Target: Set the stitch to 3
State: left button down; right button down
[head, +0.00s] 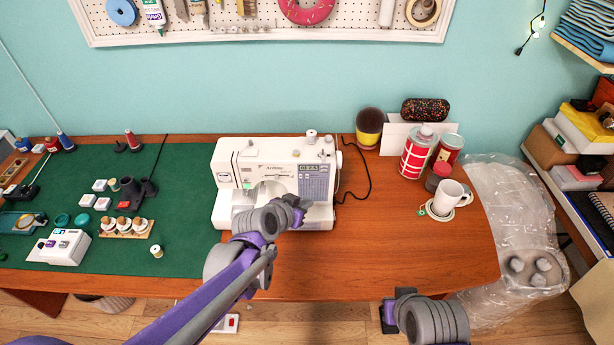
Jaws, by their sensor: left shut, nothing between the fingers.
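The white sewing machine (262,165) stands on the wooden table at its middle, partly over the green mat's right edge. A small dark display (310,168) with digits sits on its right front, above a printed blue stitch chart (314,185); I cannot read the digits for sure. My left gripper (300,212) is shut and empty, in front of the lower right part of the machine and below the chart. My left arm hides part of the machine's base. My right gripper (390,315) is low near the table's front edge, small and dark; its fingers cannot be made out.
The green mat (190,200) at left holds spools, small boxes and a white device (60,247). Cans and a white mug (450,195) stand at right. A black cable (366,175) curves beside the machine. The table's front middle (350,265) is clear.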

aim_at(307, 176)
pick_arm(q)
jog(key=shift+w, duration=3.3)
jog(key=shift+w, duration=0.45)
jog(key=shift+w, duration=0.15)
jog(key=shift+s, duration=0.65)
jog(key=shift+w, duration=0.1)
jog(key=shift+w, duration=0.35)
